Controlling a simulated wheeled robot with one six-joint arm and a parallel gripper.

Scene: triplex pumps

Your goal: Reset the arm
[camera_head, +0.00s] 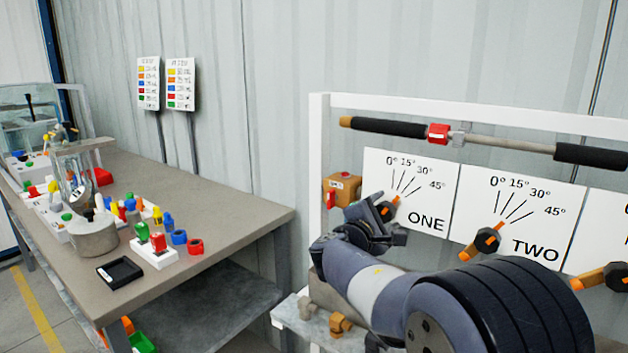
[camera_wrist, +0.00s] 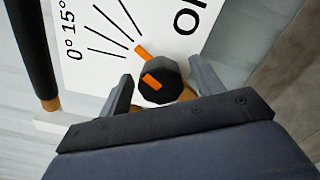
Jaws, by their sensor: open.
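My gripper (camera_head: 386,214) is at the panel marked ONE (camera_head: 425,190) in the head view. In the wrist view its two fingers (camera_wrist: 160,82) stand apart on either side of the black knob (camera_wrist: 158,84) with an orange pointer. The knob is between the fingers, with visible space beside it; I see no firm contact. The orange tip points toward the dial lines; the exact angle is hard to read. My gripper hides most of this knob in the head view, where its orange tip (camera_head: 394,199) shows.
Knob TWO (camera_head: 487,241) and another knob (camera_head: 607,277) are to the right. A bar with black grips (camera_head: 500,142) runs above the panels. An orange box with a red part (camera_head: 342,187) is at the left. A bench (camera_head: 210,205) with several coloured parts stands further left.

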